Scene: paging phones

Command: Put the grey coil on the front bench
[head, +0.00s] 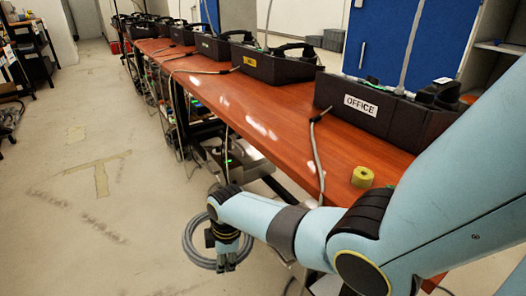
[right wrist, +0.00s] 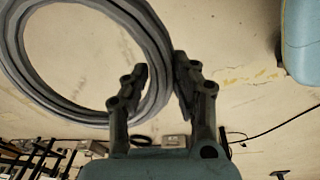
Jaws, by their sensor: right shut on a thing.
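The grey coil (head: 187,240) is a ring of several loops, hanging in the air over the floor to the left of the bench. My right gripper (head: 226,264) points down and is shut on the coil's rim. In the right wrist view, the coil (right wrist: 140,28) passes between the two fingers (right wrist: 163,75), with most of its ring to the left. The front bench (head: 275,122) has a long red-brown top. Its near edge lies to the right of the coil. My left gripper is not in view.
A black box labelled OFFICE (head: 370,105) and a yellow-green tape roll (head: 363,177) stand on the near part of the bench. More black boxes (head: 270,66) line its back. A cable (head: 316,150) hangs over the front edge. Bare wood shows along the front.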

